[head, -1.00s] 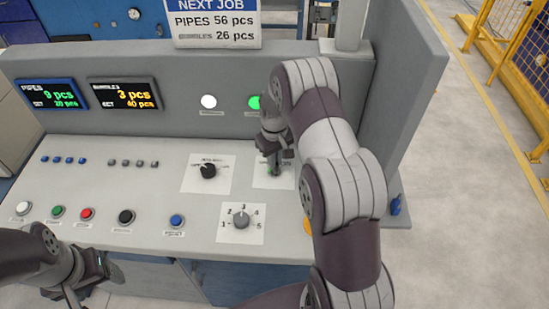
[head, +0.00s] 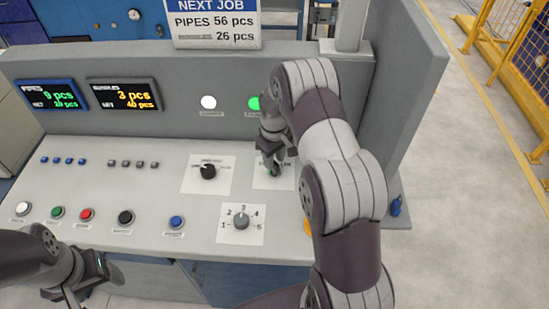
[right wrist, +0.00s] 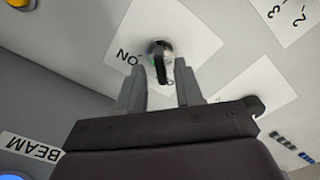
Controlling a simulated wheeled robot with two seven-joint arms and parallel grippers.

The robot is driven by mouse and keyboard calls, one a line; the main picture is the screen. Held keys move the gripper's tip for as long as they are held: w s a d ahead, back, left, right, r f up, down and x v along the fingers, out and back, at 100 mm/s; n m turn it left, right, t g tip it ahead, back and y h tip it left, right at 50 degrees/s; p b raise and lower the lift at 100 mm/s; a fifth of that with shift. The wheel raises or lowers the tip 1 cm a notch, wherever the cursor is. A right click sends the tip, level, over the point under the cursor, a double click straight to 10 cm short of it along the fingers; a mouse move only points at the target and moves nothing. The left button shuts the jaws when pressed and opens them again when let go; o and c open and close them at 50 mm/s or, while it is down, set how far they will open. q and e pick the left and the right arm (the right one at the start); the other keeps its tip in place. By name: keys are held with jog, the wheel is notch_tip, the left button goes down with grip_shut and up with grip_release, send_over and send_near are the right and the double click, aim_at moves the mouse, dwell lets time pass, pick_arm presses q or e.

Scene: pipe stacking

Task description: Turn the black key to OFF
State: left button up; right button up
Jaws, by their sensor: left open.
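The black key (right wrist: 161,68) sits in a round lock on a white label plate (right wrist: 193,25) in the right wrist view. Its flat grip points down in that picture, and the letters "ON" show to its left. My right gripper (right wrist: 160,75) is open, with one finger on each side of the key and a gap to both. In the head view my right gripper (head: 270,168) is over the label plate and hides most of the key. My left gripper (head: 75,292) is open and empty at the lower left, off the panel's front edge.
A black rotary switch (head: 208,171) and a grey numbered dial (head: 241,221) are close to the key plate. Coloured push buttons (head: 86,214) line the panel's front. A green lamp (head: 254,103) is lit on the upright back panel.

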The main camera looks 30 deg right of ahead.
jog(key=shift+s, duration=0.1)
notch_tip(320, 180, up, 8)
jog(key=shift+r+b, duration=0.15)
jog(key=shift+b, duration=0.9)
notch_tip(320, 180, up, 4)
jog(key=shift+r+p, duration=0.15)
jog(key=shift+p, duration=0.75)
